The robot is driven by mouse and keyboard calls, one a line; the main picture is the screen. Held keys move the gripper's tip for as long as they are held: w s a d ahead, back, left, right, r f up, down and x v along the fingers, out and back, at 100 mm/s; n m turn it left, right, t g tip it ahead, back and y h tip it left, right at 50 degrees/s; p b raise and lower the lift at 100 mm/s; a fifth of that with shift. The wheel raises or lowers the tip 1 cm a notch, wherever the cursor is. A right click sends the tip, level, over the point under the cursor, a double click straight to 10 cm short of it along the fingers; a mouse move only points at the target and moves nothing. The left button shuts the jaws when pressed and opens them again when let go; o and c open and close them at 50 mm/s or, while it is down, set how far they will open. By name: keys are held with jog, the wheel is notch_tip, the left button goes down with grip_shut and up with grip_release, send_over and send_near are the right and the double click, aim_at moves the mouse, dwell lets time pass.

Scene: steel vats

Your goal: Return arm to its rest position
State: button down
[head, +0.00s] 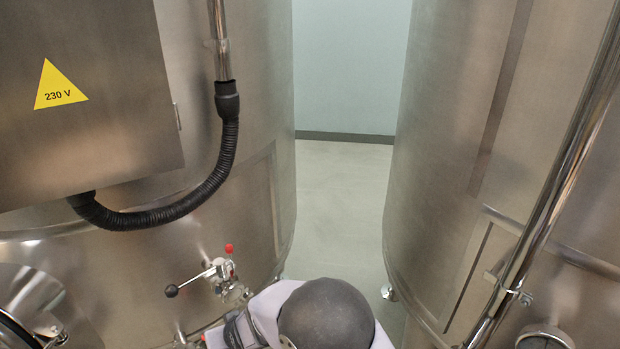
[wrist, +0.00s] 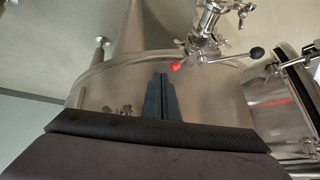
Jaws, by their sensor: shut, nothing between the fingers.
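My gripper (wrist: 163,98) shows in the wrist view with its two dark fingers together, shut and empty. It points toward the curved wall of a steel vat (wrist: 215,88); I cannot tell the gap. A valve (wrist: 205,42) with a red tip and a black ball-ended lever is above and right of the fingers in that view. In the head view, my arm (head: 325,315) shows at the bottom centre as a grey rounded joint and pale link. It is just right of the same valve (head: 222,270). My gripper does not show in the head view.
The left vat (head: 255,110) carries a control box (head: 80,150) with a 230 V label and a black corrugated hose (head: 150,217). The right vat (head: 440,150) has a long steel pipe (head: 555,190) and a gauge (head: 545,337). Free floor (head: 340,200) lies between the vats.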

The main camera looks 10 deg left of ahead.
jog(key=d+r+m+g+h, duration=0.1)
jog(key=d+r+m+h, duration=0.15)
jog(key=d, duration=0.95)
jog(key=d+r+m+g+h, duration=0.1)
jog(key=d+r, duration=0.2)
jog(key=d, duration=0.9)
jog(key=s+d+r+m+g+h, duration=0.2)
jog(key=s+d+r+m+g, duration=0.1)
jog(key=s+d, duration=1.2)
jog(key=d, duration=0.3)
jog(key=shift+s, duration=0.35)
